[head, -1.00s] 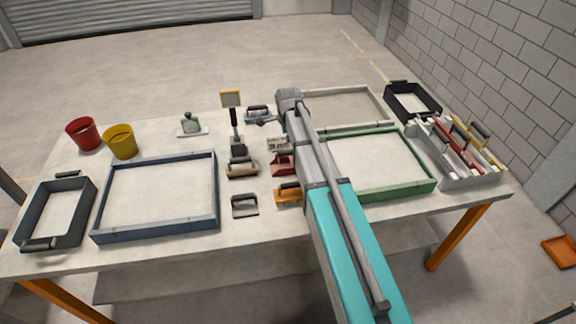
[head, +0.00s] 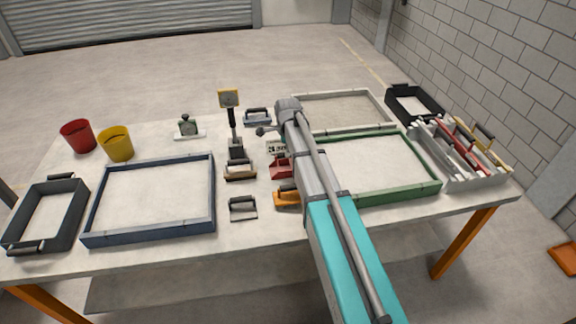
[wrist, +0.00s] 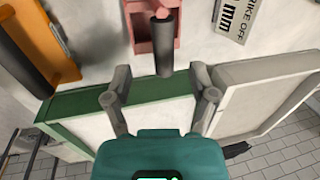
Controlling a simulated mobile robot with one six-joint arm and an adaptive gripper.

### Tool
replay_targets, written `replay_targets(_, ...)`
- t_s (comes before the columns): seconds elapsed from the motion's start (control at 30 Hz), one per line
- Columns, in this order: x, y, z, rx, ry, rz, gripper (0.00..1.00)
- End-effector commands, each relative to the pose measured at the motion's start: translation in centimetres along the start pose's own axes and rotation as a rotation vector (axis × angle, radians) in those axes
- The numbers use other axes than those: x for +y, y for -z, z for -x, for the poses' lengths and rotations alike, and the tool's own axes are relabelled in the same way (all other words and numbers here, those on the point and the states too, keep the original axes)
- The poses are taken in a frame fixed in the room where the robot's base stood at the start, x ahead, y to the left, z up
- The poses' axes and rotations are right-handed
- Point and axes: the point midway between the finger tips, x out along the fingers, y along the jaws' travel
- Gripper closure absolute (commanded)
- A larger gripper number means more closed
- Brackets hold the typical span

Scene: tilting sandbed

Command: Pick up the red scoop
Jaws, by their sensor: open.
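The red scoop (head: 280,169) lies on the table just left of my arm, which hides part of it in the head view. In the wrist view, the red scoop (wrist: 150,38) is at top centre with its dark cylindrical handle pointing down toward my gripper. My gripper (wrist: 160,82) is open and empty, its fingers spread to either side below the handle's near end and apart from it. My arm hides the fingers in the head view.
An orange tool (wrist: 45,45) lies left of the scoop and a strike-off sign (wrist: 237,18) lies right. The green frame (head: 436,183) and grey frame (head: 340,93) are close by. A blue frame (head: 214,200) and a yellow-topped post (head: 232,125) stand to the left.

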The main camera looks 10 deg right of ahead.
Motion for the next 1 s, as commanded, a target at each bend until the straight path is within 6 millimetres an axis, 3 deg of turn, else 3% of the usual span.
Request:
replay_targets(0.33, -0.1, 0.0, -0.6, 0.0, 0.0, 0.0, 0.26)
replay_targets(1.0, -0.4, 0.0, -5.2, 0.0, 0.0, 0.0, 0.26)
